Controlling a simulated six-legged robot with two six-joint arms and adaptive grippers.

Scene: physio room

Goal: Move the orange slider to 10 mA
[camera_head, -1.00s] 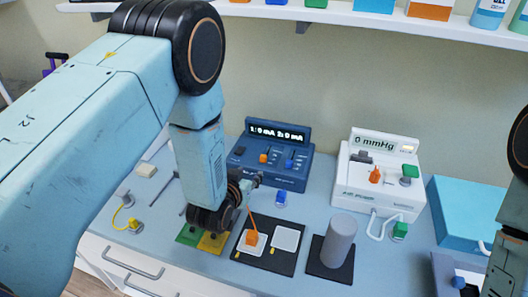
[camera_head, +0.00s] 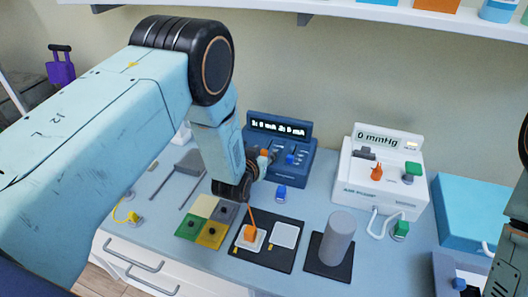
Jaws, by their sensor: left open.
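The blue stimulator box (camera_head: 296,169) stands at the back middle of the table, with a lit display (camera_head: 277,127) whose digits are too small to read surely. The orange slider (camera_head: 264,153) shows on its front left, partly hidden by my left gripper. A blue slider (camera_head: 290,160) is to its right. My left gripper (camera_head: 260,164) is open, right at the orange slider; I cannot tell whether it touches it. My right arm shows only at the right edge, its gripper out of view.
A white pressure unit (camera_head: 379,190) stands right of the stimulator. In front are a black tray (camera_head: 268,259) with white pads, a grey cylinder (camera_head: 338,238) on a dark mat, and coloured squares (camera_head: 211,234). A blue box (camera_head: 475,205) is at the right.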

